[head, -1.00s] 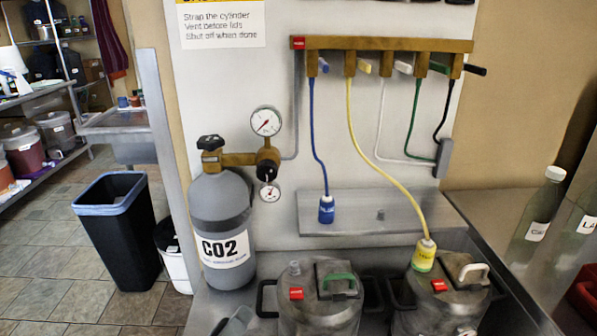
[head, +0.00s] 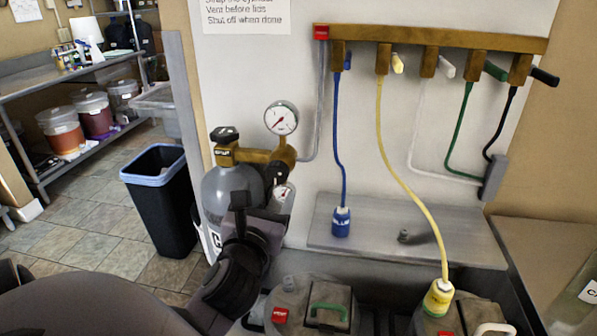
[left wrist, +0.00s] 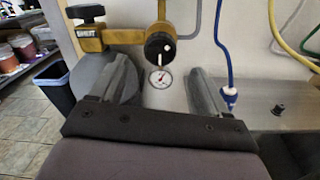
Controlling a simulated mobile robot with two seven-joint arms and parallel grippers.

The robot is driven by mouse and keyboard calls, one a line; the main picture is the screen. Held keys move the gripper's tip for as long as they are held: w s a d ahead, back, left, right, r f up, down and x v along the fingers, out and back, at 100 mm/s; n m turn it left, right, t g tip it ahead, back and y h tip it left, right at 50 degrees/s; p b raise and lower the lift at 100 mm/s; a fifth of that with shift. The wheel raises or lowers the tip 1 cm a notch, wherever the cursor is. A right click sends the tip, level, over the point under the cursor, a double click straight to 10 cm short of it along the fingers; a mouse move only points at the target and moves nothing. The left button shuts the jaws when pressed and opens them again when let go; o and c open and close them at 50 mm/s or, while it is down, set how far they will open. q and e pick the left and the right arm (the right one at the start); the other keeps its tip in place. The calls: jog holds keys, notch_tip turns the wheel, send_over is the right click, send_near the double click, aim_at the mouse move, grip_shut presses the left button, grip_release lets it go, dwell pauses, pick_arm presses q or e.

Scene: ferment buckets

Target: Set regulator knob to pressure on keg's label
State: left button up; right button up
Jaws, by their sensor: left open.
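The regulator's black knob (head: 276,173) sits on the brass body beside the grey CO2 cylinder (head: 226,186). In the left wrist view the knob (left wrist: 158,47) shows a pale pointer line pointing down. A large gauge (head: 281,118) is above it and a small gauge (left wrist: 161,78) below; their readings are too small to tell. My left gripper (head: 262,203) is open and empty, just in front of and below the knob. Its fingers (left wrist: 163,88) straddle the small gauge in the wrist view. Two metal kegs (head: 310,306) stand at the bottom; no pressure label is legible. My right gripper is out of view.
A brass manifold (head: 430,38) with coloured valves and hoses hangs on the wall. A black bin (head: 160,200) stands left.

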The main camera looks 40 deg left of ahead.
aim_at(276, 176)
pick_arm(q)
jog(key=shift+p+x, duration=0.6)
jog(key=shift+x, duration=2.95)
jog(key=shift+c, duration=0.2)
jog(key=c, duration=1)
